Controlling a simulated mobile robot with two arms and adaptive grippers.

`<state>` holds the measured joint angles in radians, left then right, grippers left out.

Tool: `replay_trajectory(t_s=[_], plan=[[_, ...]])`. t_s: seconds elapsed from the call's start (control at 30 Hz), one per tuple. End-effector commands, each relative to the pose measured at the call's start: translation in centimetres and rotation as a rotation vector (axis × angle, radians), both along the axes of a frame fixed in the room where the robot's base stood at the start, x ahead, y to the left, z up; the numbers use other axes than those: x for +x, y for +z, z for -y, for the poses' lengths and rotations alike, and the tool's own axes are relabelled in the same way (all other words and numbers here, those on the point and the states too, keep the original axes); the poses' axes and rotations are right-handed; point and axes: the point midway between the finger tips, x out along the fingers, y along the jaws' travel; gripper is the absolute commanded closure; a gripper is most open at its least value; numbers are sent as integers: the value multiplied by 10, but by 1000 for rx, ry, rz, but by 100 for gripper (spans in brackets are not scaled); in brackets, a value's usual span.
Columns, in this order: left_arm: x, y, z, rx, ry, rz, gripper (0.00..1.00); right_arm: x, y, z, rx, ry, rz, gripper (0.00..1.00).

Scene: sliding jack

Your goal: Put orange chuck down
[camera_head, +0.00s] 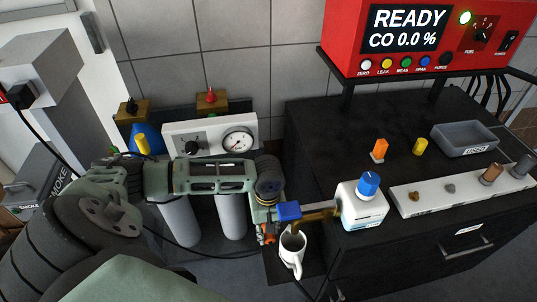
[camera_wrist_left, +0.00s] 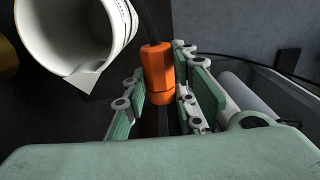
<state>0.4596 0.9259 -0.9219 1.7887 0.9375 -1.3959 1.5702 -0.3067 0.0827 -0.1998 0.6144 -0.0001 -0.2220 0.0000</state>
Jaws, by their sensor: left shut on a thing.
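My left gripper (camera_head: 266,222) reaches down beside the left edge of the black cabinet. In the left wrist view its two padded fingers (camera_wrist_left: 170,95) are closed around the orange chuck (camera_wrist_left: 158,72). The chuck is a short orange cylinder with a black hose running from its top end. In the head view only a small part of the orange chuck (camera_head: 269,236) shows below the fingers. My right gripper is not in view.
A white mug (camera_head: 292,250) is close beside the gripper, under a brass pipe with a blue block (camera_head: 289,211). A white bottle (camera_head: 360,205) with a blue cap stands on the black cabinet (camera_head: 320,125).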

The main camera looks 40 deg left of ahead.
Motion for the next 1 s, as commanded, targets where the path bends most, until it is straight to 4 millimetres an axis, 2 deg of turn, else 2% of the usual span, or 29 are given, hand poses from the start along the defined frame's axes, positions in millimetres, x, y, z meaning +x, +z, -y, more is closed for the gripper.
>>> replay_trajectory(t_s=[0.2,0.43,0.83,0.87,1.0], plan=[[0,-17,0,0,0,0,100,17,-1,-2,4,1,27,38],[0,-48,0,0,1,-1,100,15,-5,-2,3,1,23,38],[0,-53,0,-1,0,-1,100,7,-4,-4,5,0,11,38],[0,-53,0,0,-1,0,72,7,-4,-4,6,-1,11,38],[0,-53,0,0,-1,0,60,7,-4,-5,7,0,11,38]])
